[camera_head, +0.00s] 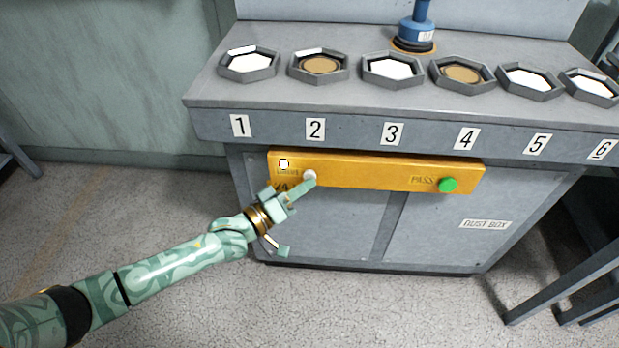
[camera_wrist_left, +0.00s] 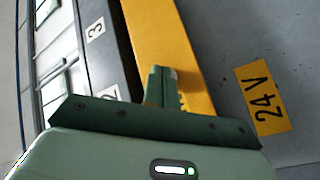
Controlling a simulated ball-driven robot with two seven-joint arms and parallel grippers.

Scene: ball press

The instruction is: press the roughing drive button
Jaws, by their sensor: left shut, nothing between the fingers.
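A yellow panel (camera_head: 380,172) is on the front of the grey bench. Near its left end is a pale round button (camera_head: 310,175), with a small lit white square (camera_head: 284,164) up and left of it; the lettering there is too small to read. A green button (camera_head: 448,185) marked PASS is at the right end. My left gripper (camera_head: 306,183) is shut and empty, its fingertips at the pale button, seemingly touching it; I cannot tell whether it is pushed in. In the left wrist view the shut fingers (camera_wrist_left: 158,78) reach the yellow panel (camera_wrist_left: 165,45) and mostly hide the button.
The bench top (camera_head: 300,100) holds several hexagonal trays in a row above number labels 1 to 6, and a blue tool (camera_head: 420,25) stands behind them. A 24 V label (camera_wrist_left: 264,97) is below the panel. Grey legs (camera_head: 560,280) stand at the right. Open floor lies in front.

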